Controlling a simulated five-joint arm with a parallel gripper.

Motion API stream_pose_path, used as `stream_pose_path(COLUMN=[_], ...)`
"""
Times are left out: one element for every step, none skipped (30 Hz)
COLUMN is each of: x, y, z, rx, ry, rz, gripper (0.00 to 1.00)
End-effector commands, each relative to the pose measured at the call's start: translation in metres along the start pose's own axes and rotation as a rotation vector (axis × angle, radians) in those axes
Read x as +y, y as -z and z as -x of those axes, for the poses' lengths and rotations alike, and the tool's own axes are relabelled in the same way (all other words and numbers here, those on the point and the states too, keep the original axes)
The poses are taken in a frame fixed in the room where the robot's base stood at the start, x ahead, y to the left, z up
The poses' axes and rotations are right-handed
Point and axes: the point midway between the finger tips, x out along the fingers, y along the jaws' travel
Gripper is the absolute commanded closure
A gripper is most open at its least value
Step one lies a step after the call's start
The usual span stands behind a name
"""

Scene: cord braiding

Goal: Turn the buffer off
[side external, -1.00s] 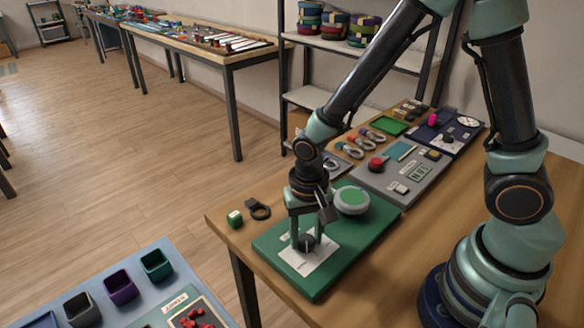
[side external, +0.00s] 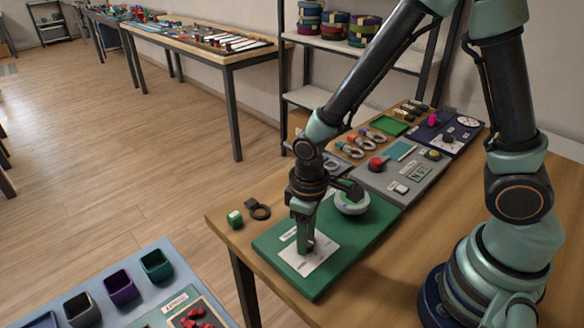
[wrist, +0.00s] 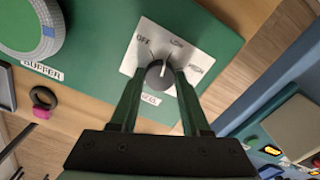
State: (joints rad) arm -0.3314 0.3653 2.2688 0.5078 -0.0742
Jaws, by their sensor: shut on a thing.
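The buffer is a green panel (side external: 345,248) with a round pad (side external: 352,203) on it. The pad shows a green top and a blue mark in the wrist view (wrist: 20,30), beside a BUFFER label (wrist: 42,70). A dark knob (wrist: 160,70) stands on a white plate (wrist: 148,32) marked OFF, LOW and HIGH. Its pale pointer line points up the picture, between OFF and LOW, nearer LOW. My gripper (wrist: 159,76) is shut on the knob, one finger on each side. In the side view my gripper (side external: 305,246) stands upright over the plate and hides the knob.
Behind the buffer is a grey panel (side external: 378,183) with a red button (side external: 376,163). A blue tray table with cups (side external: 157,265) stands in front.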

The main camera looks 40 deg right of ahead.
Motion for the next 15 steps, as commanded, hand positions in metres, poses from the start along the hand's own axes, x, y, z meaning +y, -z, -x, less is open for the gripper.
stream_pose_path(x=[0.0001,0.0001,0.0002,0.0002,0.0002,0.0002,0.0002,0.0002,0.0002,0.0002,0.0002,0.0002,0.0002,0.0002,0.0003], y=[0.0004,0.0004,0.0004,0.0004,0.0004,0.0004,0.0005,0.0005,0.0005,0.0005,0.0005,0.0005,0.0005,0.0005,0.0006], z=[0.0003,0.0003,0.0003,0.0003,0.0003,0.0003,0.0003,0.0003,0.0003,0.0003,0.0003,0.0003,0.0003,0.0003,0.0003], rx=[0.001,0.001,0.001,0.001,0.001,0.001,0.001,0.001,0.001,0.001,0.001,0.001,0.001,0.001,0.001], ry=[0.000,0.000,0.000,0.000,0.000,0.000,0.000,0.000,0.000,0.000,0.000,0.000,0.000,0.000,0.000], rz=[0.044,0.072,0.110,0.139,0.167,0.205,0.232,0.260,0.296,0.322,0.347,0.380,0.404,0.428,0.457], gripper=[1.00,1.00,1.00,1.00,1.00,1.00,1.00,1.00,1.00,1.00,1.00,1.00,1.00,1.00,1.00])
